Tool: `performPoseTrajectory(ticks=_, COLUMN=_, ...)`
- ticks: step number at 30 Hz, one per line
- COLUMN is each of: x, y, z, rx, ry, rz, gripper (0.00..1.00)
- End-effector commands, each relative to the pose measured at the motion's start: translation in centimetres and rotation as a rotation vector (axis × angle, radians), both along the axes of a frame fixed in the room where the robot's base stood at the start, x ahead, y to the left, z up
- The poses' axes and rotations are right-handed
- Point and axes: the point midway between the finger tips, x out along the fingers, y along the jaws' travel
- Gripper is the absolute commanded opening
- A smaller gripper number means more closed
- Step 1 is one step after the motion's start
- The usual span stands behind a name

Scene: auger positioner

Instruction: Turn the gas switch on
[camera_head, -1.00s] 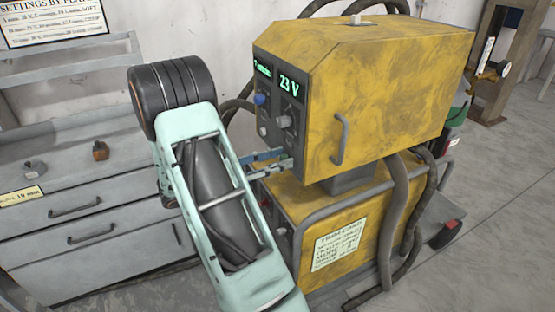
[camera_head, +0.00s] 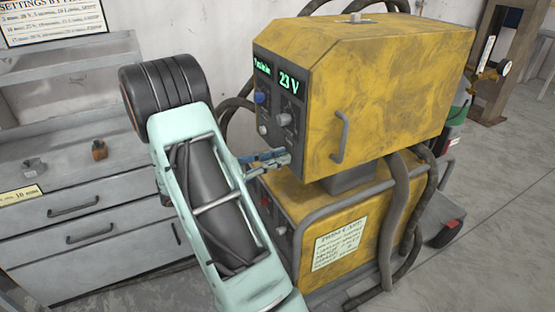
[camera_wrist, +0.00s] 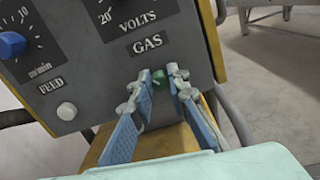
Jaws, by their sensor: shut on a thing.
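The gas switch (camera_wrist: 158,77) is a small green part below the GAS label on the grey front panel (camera_wrist: 90,75) of the yellow welding machine (camera_head: 380,90). In the wrist view, my gripper (camera_wrist: 160,76) has its fingertips on both sides of the switch, shut on it. The two blue-padded fingers spread apart towards my wrist. In the head view, my gripper (camera_head: 284,157) is at the lower part of the panel, and the switch is hidden there. The switch's exact turn angle is hard to tell.
A blue FEED knob (camera_wrist: 12,44), a white button (camera_wrist: 67,111) and a VOLTS knob (camera_head: 284,120) sit on the panel near my fingers. The display (camera_head: 289,81) reads 23 V. A grey drawer cabinet (camera_head: 90,220) stands left, and hoses (camera_head: 400,210) hang at the right.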

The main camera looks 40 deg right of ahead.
Motion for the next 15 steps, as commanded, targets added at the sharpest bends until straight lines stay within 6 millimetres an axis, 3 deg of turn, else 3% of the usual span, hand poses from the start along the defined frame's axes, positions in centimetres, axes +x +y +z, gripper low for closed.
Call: performPoseTrajectory(ticks=15, x=0.00, y=0.15, z=-0.42, rx=-0.139, ry=-0.440, rz=0.002, gripper=0.00)
